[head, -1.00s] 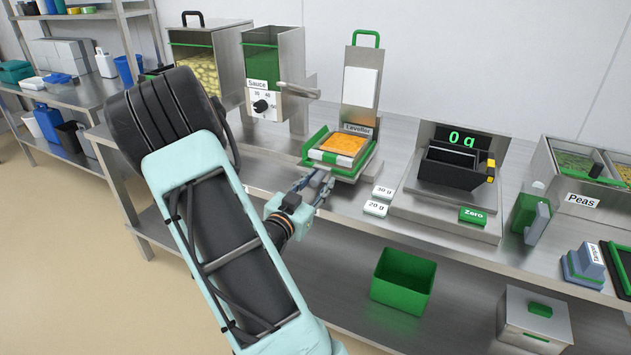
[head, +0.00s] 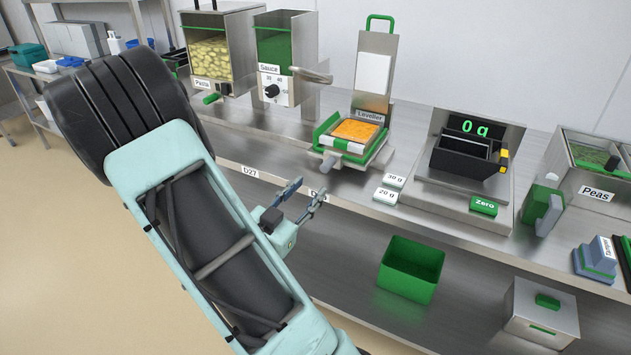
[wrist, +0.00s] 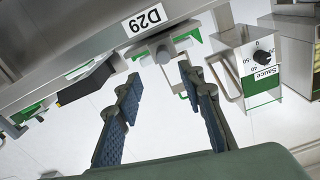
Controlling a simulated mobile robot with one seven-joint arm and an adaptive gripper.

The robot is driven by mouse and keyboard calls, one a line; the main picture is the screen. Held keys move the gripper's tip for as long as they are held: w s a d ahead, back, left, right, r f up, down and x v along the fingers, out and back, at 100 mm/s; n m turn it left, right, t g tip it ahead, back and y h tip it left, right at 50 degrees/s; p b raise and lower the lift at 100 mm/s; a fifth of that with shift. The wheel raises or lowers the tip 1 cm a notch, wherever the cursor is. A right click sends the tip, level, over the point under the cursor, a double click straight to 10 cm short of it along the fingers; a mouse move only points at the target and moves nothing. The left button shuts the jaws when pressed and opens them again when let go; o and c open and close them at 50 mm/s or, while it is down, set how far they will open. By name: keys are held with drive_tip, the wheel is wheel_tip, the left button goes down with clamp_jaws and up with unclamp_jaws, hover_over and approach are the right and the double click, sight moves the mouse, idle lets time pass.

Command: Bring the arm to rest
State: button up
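My gripper (head: 301,192) is in front of the counter's front edge, left of and lower than the leveller (head: 352,135) in the head view. Its two fingers stand apart with nothing between them. In the wrist view my gripper (wrist: 160,108) also shows open and empty, with blue ribbed pads. My arm comes up from the bottom of the head view and covers part of the counter's left end. The leveller holds a tray with orange contents and stands apart from the gripper.
The steel counter (head: 425,205) runs across the view, with the sauce dispenser (head: 285,60), pasta bin (head: 215,50) and scale reading 0 g (head: 470,155) on it. A green bin (head: 410,268) and a lidded steel box (head: 540,318) sit on the lower shelf. Open floor lies at left.

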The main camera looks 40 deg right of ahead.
drive_tip(key=shift+s+a, duration=0.2)
drive_tip(key=shift+a, duration=0.2)
